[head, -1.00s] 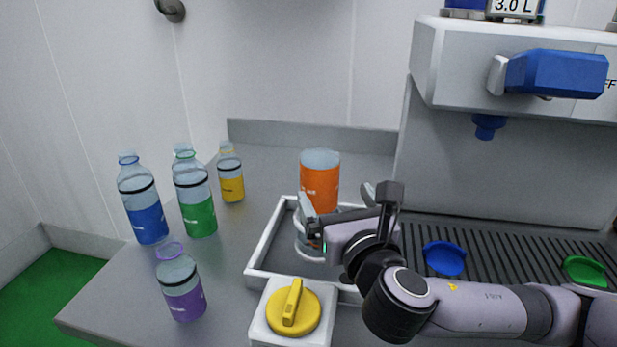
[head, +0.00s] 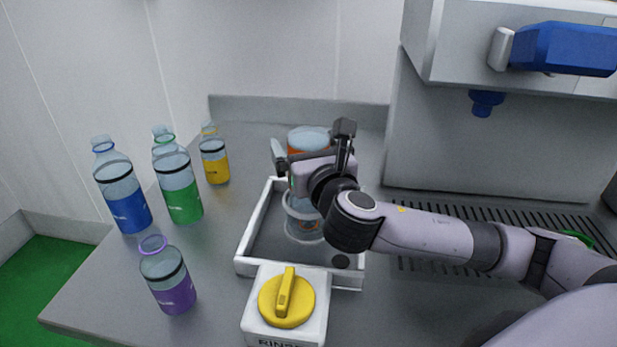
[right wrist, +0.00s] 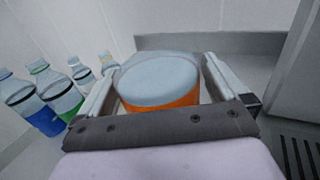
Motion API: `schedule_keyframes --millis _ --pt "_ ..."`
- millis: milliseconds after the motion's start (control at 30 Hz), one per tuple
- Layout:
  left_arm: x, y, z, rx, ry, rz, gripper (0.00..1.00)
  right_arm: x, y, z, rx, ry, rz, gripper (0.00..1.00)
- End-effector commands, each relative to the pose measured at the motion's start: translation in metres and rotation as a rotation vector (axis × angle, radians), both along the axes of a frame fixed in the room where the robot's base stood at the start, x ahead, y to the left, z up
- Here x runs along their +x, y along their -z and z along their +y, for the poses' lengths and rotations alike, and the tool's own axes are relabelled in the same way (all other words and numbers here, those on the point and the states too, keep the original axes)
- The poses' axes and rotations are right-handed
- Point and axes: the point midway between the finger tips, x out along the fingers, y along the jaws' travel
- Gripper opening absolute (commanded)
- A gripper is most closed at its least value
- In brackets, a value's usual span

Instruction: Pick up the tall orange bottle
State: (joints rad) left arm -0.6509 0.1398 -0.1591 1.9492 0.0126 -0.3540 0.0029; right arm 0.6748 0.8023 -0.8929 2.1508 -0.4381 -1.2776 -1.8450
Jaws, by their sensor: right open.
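In the right wrist view the bottle's round top (right wrist: 160,78) lies between the two open fingers (right wrist: 160,65). Small gaps seem to show beside it; contact is hard to tell. A pale ring surrounds the bottle low down. My left gripper is not in view.
Blue (head: 122,195), green (head: 178,185), yellow (head: 214,160) and purple (head: 167,278) bottles stand left of the tray. A yellow knob (head: 286,298) on a white box is in front. The dispensing machine (head: 480,140) with a blue nozzle rises at right.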

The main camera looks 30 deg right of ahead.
Motion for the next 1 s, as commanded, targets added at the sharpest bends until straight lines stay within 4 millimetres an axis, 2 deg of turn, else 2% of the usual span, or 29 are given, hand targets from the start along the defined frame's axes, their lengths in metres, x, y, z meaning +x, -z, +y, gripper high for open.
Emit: schedule_keyframes --millis 267,367,500,767,1000 --pt "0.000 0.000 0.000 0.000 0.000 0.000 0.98 0.003 0.000 -0.001 0.000 0.000 0.001 1.00" --pt "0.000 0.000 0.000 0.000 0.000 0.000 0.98 0.003 0.000 -0.001 0.000 0.000 0.001 0.71" --pt "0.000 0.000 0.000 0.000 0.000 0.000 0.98 0.003 0.000 -0.001 0.000 0.000 0.000 0.26" --pt "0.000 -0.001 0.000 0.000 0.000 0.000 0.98 0.003 -0.001 -0.001 0.000 0.000 0.000 0.26" --pt "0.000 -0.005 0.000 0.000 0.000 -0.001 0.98 0.003 -0.023 -0.001 0.002 0.000 -0.004 0.26"
